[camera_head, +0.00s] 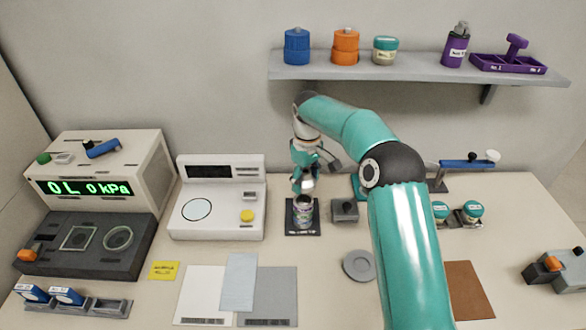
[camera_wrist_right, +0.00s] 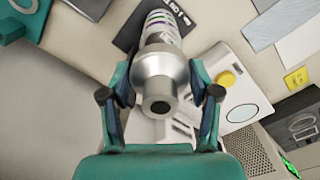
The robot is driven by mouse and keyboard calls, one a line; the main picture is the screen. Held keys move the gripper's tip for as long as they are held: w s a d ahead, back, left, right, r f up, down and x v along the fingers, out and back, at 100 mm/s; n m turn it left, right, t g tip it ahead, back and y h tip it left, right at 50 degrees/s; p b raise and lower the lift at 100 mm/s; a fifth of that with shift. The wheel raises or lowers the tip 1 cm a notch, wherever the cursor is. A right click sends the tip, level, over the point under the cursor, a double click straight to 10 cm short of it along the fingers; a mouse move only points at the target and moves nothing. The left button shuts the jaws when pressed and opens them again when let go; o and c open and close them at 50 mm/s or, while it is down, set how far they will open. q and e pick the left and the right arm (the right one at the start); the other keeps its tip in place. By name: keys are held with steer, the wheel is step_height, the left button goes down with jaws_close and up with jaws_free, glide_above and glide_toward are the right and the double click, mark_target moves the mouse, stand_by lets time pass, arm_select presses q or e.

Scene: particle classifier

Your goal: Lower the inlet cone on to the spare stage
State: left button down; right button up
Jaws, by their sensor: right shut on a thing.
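My right gripper (camera_head: 307,182) is shut on the silver inlet cone (camera_wrist_right: 160,72); in the right wrist view its fingers (camera_wrist_right: 160,98) grip the cone from both sides. A round metal piece with coloured bands, apparently the spare stage (camera_head: 304,214), stands upright on a dark labelled plate (camera_head: 289,229). It also shows beyond the cone in the right wrist view (camera_wrist_right: 161,24). The cone is above it and roughly in line. The cone hides the stage's near end in the wrist view, so I cannot tell whether they touch. My left gripper is not in view.
A white instrument (camera_head: 220,222) stands left of the plate, and a small grey block (camera_head: 344,211) stands close on its right. A grey disc (camera_head: 359,265) lies nearer. A shelf (camera_head: 400,70) with jars is above. Papers (camera_head: 205,292) lie at the front.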

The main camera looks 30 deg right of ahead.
mark_target(304, 200)
steer(key=shift+w+f, duration=0.15)
steer(key=shift+w, duration=0.1)
steer(key=shift+a+f+b, duration=0.15)
steer(key=shift+f+b, duration=0.5)
steer(key=shift+b, duration=0.3)
step_height(304, 200, down, 2)
steer(key=shift+w+f+b, duration=0.1)
steer(key=shift+b, duration=0.9)
steer(key=shift+f, duration=0.25)
steer(key=shift+f, duration=0.1)
steer(key=shift+s, duration=0.2)
steer(key=shift+f, duration=0.45)
steer(key=o, duration=1.4)
